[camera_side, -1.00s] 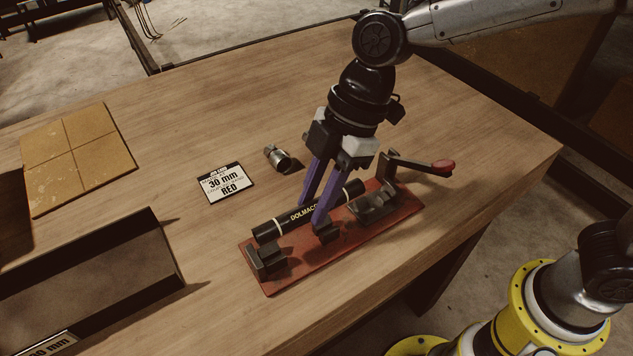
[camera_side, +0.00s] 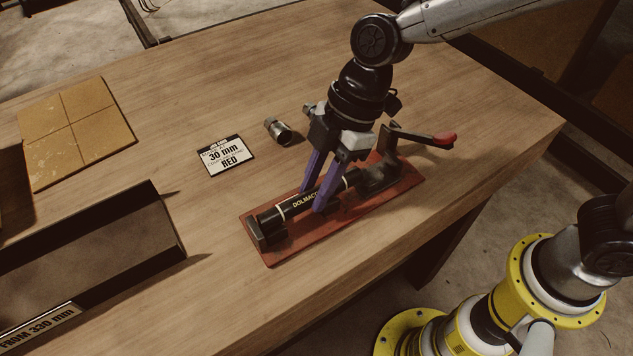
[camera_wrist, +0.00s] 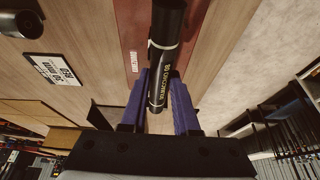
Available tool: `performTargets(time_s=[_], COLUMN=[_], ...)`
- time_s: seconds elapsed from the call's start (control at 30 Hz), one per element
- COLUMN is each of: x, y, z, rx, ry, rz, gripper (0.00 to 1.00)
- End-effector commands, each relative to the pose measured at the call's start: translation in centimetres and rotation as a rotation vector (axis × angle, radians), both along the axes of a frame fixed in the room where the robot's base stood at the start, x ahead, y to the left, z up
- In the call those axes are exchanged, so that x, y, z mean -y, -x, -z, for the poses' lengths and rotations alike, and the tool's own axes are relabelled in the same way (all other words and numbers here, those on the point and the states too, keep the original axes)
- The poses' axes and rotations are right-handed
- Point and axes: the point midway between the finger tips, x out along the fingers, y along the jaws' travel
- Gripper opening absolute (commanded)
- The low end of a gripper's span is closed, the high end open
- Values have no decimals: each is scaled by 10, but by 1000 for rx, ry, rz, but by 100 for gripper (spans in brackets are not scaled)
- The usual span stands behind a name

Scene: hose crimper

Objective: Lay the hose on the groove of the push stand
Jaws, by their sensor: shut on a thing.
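The hose (camera_side: 297,203) is a black cylinder with white bands and yellow lettering. My gripper (camera_side: 313,204) has purple fingers and is shut on the hose near its middle; the hose also shows between the fingers in the wrist view (camera_wrist: 160,85). The push stand (camera_side: 345,220) is a red base plate with a dark block at its left end and a metal clamp with a red-tipped lever (camera_side: 443,139) at its right end. The hose lies along the stand, low over it, its left end at the dark block. Whether it touches the groove is hard to tell.
A metal fitting (camera_side: 278,131) and a sign reading 30 mm RED (camera_side: 226,156) lie behind the stand. A dark bin (camera_side: 90,245) labelled FROM 330 mm is at the left, and a tan tile board (camera_side: 77,132) lies farther back. The table between is clear.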

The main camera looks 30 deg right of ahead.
Motion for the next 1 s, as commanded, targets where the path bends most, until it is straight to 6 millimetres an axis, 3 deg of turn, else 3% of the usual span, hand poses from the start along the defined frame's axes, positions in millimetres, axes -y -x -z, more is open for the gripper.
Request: performTargets(time_s=[1.0], x=[0], y=[0], z=[6], rx=[1], ry=[-1], rz=[0], gripper=[0])
